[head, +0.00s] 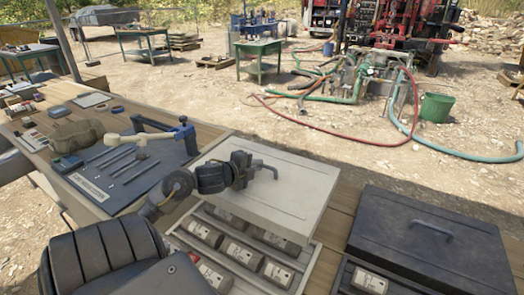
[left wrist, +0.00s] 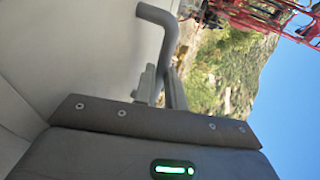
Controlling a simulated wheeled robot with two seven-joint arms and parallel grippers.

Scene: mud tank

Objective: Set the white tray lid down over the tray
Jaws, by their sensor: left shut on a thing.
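The white tray lid (head: 300,190) is a flat pale panel with a grey bar handle (head: 268,166). It hangs over the far part of the tray (head: 307,266), whose near part stays uncovered and shows several labelled cylinders (head: 240,253). The exact gap between lid and tray cannot be told. My left gripper (head: 256,169) is shut on the lid's handle. In the left wrist view the handle (left wrist: 152,14) runs down to the fingers (left wrist: 168,85), with the pale lid surface (left wrist: 90,45) beside it. My right gripper is not in view.
A dark tray lid (head: 435,238) with its own handle lies to the right, with a labelled cylinder (head: 370,281) at its near edge. On the left, a dark mat (head: 120,172) carries metal tools beside a blue clamp (head: 184,136). A brown bag (head: 77,134) lies behind.

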